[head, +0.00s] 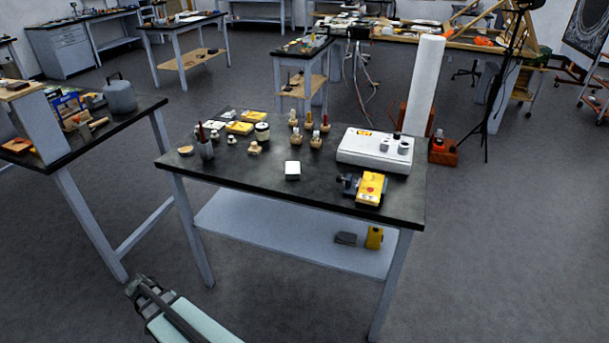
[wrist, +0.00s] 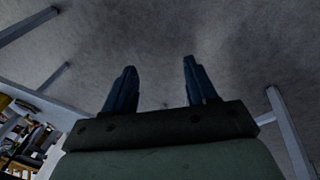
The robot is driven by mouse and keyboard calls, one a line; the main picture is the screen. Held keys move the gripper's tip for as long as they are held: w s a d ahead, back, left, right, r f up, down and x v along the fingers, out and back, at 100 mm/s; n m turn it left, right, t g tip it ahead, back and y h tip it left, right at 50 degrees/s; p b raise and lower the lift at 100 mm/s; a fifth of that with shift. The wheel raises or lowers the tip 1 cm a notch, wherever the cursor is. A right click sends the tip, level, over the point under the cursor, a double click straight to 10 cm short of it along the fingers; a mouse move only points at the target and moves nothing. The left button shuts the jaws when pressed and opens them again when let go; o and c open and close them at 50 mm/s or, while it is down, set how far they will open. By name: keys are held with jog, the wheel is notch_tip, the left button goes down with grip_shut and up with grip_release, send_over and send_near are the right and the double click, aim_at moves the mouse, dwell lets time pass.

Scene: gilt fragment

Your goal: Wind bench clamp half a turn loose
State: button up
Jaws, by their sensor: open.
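A small dark device with a knob, which looks like the bench clamp (head: 348,184), sits near the front right edge of the black-topped workbench (head: 240,180). It is right beside a yellow block with a red mark (head: 371,188); I cannot tell whether the two are one piece. My gripper (wrist: 158,66) is open and empty, its two dark fingers apart over grey floor in the wrist view. In the head view my gripper (head: 138,285) is low at the lower left, in front of the bench and well away from the clamp. The clamp does not show in the wrist view.
A white box with knobs (head: 375,150) stands behind the clamp. A white cube (head: 292,170), wooden-based tools (head: 295,135) and a grey cup of tools (head: 205,147) stand on the bench. Another table (head: 75,140) is at left. The bench's front middle is clear.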

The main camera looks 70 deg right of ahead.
jog(key=w+d+r+m+t+h, duration=0.15)
jog(key=d+r+m, duration=0.45)
jog(key=d+r, duration=0.9)
jog(key=w+d+r+m+h, duration=0.25)
jog(key=d+r+m, duration=0.35)
jog(key=d+r, duration=1)
notch_tip(320, 180, up, 15)
jog(key=m+g+y, duration=0.3)
jog(key=m+g, duration=0.2)
jog(key=m, duration=0.9)
send_over(338, 175)
jog(key=w+a, duration=0.5)
jog(key=shift+t, duration=0.25)
jog(key=x, duration=1.4)
jog(key=shift+w+d, duration=0.2)
jog(key=shift+w, duration=0.05)
